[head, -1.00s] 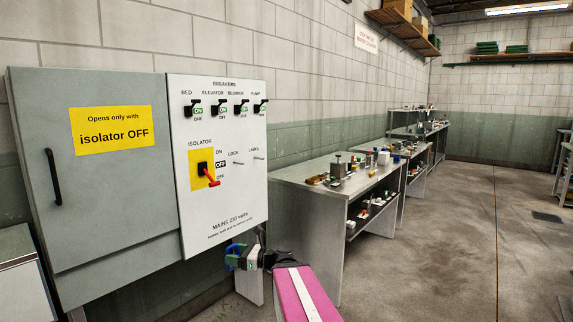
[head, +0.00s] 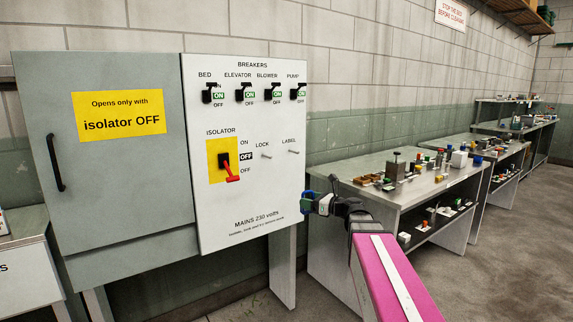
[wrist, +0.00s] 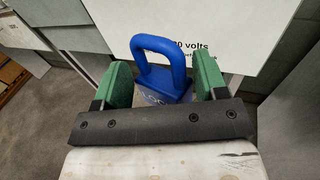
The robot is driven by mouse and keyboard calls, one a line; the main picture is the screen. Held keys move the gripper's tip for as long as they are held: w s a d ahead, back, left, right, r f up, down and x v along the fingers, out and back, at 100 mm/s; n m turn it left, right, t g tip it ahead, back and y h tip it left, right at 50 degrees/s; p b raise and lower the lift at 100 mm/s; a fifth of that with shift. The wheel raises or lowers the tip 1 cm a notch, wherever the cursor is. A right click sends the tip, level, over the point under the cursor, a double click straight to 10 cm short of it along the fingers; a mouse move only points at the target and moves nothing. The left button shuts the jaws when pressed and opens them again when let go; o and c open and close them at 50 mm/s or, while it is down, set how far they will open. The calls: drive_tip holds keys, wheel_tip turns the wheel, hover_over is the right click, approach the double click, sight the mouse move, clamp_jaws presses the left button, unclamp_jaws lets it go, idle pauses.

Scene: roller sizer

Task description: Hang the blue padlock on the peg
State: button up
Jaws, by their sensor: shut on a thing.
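My gripper (wrist: 160,90) is shut on the blue padlock (wrist: 158,50). In the wrist view the padlock's blue shackle points up between the green fingers, and part of its lettered body is hidden by the gripper. In the head view my gripper (head: 313,203) is at the lower right edge of the white panel, with a bit of the padlock's blue (head: 305,205) showing. The peg (head: 266,156) under the word LOCK sticks out of the panel, bare, up and left of my gripper. A second bare peg (head: 293,152) is under LABEL.
The white breaker panel (head: 280,205) carries several black breakers and a red isolator handle (head: 231,173). A grey cabinet door (head: 120,195) is left of it. A workbench (head: 350,170) with small items stands close behind my gripper on the right.

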drive_tip(key=w+a+r, duration=0.3)
drive_tip(key=a+r, duration=0.2)
drive_tip(key=r, duration=0.1)
drive_tip(key=w+a+r, duration=0.3)
drive_tip(key=a+r, duration=0.2)
drive_tip(key=r, duration=0.2)
drive_tip(key=shift+a, duration=0.1)
drive_tip(key=shift+w+a+f, duration=0.1)
drive_tip(key=shift+w+a, duration=0.8)
drive_tip(key=shift+w, duration=0.45)
drive_tip(key=shift+w+a+f, duration=0.15)
drive_tip(key=shift+w+a, duration=0.7)
drive_tip(key=shift+w, duration=0.5)
drive_tip(key=shift+w+a+f, duration=0.1)
drive_tip(key=shift+w+a, duration=0.8)
drive_tip(key=shift+w, duration=0.45)
drive_tip(key=shift+w+a+f, duration=0.3)
drive_tip(key=shift+w+f, duration=0.1)
drive_tip(key=shift+f, duration=0.15)
drive_tip(key=o, duration=1)
